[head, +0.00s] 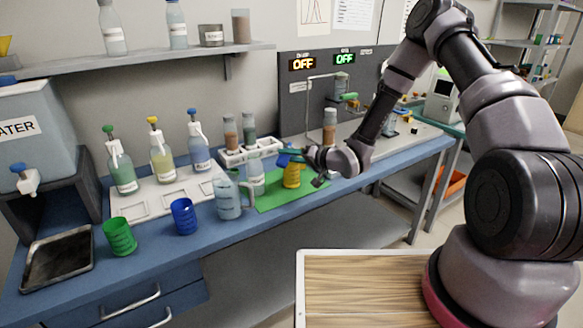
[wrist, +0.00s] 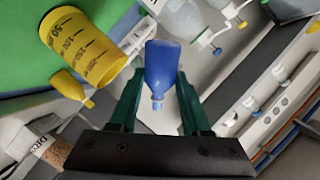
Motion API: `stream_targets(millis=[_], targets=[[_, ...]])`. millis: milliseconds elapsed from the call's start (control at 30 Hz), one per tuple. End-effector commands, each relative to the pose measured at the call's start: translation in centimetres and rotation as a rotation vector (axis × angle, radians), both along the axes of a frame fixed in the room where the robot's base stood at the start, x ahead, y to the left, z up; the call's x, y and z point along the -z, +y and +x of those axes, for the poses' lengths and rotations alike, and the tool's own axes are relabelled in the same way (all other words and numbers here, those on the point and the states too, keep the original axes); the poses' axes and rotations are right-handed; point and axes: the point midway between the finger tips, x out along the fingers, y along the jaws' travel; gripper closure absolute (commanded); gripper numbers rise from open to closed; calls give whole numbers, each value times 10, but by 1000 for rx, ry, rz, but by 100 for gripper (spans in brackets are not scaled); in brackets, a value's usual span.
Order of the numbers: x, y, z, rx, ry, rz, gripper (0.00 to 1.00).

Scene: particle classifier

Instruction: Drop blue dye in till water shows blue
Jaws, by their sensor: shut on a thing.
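My gripper (wrist: 160,85) is shut on a small blue dye bottle (wrist: 163,72), held between its green fingers with the narrow nozzle toward the palm. In the head view my gripper (head: 297,157) and the blue bottle (head: 283,161) are small, just above and behind a yellow beaker (head: 291,177) on a green mat (head: 268,202). The beaker (wrist: 85,45) also shows in the wrist view, with a small yellow bottle (wrist: 70,88) beside it. A clear jug (head: 228,203) with pale grey-blue liquid stands left of the mat. A clear vessel (head: 255,180) stands behind it.
Green (head: 119,236) and blue (head: 184,216) beakers stand near the bench's front edge. A water tank (head: 40,105) is far left. A white rack (head: 250,153) stands behind the mat.

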Motion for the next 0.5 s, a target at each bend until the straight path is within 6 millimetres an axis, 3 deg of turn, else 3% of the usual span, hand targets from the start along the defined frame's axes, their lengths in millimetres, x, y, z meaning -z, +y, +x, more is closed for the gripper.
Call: stream_targets(millis=[300, 433, 500], targets=[[15, -1, 2, 2, -284, -134, 100], [4, 3, -7, 1, -408, -191, 100], [8, 5, -11, 0, -474, -224, 100]])
